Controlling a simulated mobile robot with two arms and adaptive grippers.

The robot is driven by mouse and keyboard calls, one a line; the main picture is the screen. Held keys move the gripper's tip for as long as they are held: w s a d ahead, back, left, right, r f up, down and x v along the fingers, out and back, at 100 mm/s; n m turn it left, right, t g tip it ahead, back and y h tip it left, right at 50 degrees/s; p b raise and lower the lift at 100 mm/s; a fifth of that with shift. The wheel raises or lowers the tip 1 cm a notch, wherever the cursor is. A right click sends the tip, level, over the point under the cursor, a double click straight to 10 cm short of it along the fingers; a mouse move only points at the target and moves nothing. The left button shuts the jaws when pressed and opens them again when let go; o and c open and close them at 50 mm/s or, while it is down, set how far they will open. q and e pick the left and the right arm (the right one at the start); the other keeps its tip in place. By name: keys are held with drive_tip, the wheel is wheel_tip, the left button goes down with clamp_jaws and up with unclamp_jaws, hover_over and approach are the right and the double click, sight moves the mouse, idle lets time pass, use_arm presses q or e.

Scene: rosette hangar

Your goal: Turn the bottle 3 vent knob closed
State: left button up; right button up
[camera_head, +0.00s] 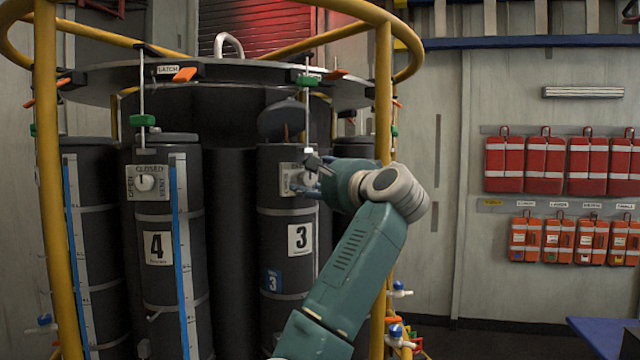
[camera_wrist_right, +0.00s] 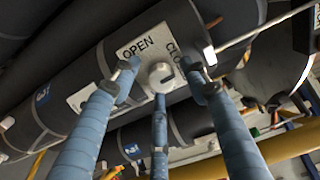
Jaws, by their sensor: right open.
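Bottle 3 (camera_head: 275,222) is a dark upright cylinder with a white "3" label, in the middle of the head view. Its vent plate (camera_head: 287,180) is partly hidden there by my right gripper (camera_head: 312,180), which is at the plate. In the right wrist view, the pale round vent knob (camera_wrist_right: 161,75) sits on the white plate, with "OPEN" and part of "CLOSED" readable. My right gripper (camera_wrist_right: 160,78) is open there, its three blue fingers spread around the knob. Whether a fingertip touches the knob, and which way the knob points, I cannot tell. My left gripper is not in view.
Bottle 4 (camera_head: 157,290) stands to the left with its own vent knob (camera_head: 146,183). A yellow tube frame (camera_head: 48,200) surrounds the bottles. A green-tipped rod (camera_head: 307,110) hangs just above my right gripper. Red packs (camera_head: 545,160) hang on the right wall.

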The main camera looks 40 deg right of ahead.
drive_tip(key=s+a, duration=0.1)
drive_tip(key=s, duration=1)
drive_tip(key=shift+s, duration=0.15)
drive_tip(key=shift+f, duration=0.1)
